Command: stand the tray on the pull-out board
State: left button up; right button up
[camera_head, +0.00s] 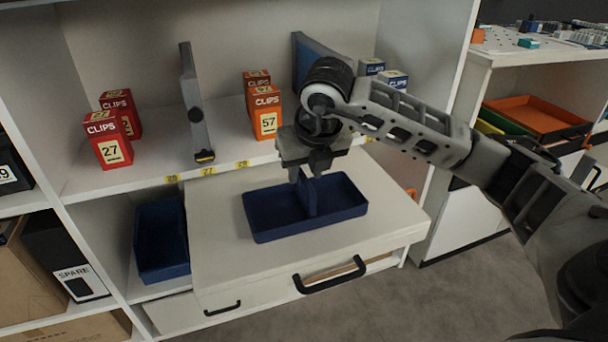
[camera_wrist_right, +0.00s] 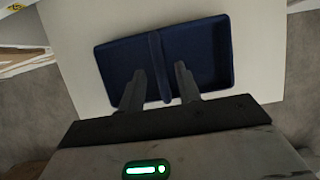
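A dark blue tray (camera_head: 262,222) with a raised middle divider (camera_head: 309,197) lies flat on the white pull-out board (camera_head: 225,262), below the shelf of cartons. It also shows in the right wrist view (camera_wrist_right: 212,78). My right gripper (camera_head: 307,178) is above the middle of the tray, pointing down. In the right wrist view its two fingers (camera_wrist_right: 158,82) are apart, one on each side of the divider, with visible gaps. My left gripper is not in view.
A second blue bin (camera_head: 161,238) sits left of the board. Red cartons (camera_head: 109,148), orange cartons (camera_head: 266,118) and an upright grey divider (camera_head: 193,105) stand on the shelf above. A black handle (camera_head: 330,280) projects at the front. The board's left side is bare.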

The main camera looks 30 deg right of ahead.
jog(key=p+v, duration=0.1)
jog(key=v, duration=0.6)
jog(key=shift+r, duration=0.1)
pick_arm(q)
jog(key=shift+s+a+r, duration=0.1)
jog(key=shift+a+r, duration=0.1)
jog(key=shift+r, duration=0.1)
pick_arm(e)
jog(key=shift+s+r, duration=0.35)
jog(key=shift+r, duration=0.25)
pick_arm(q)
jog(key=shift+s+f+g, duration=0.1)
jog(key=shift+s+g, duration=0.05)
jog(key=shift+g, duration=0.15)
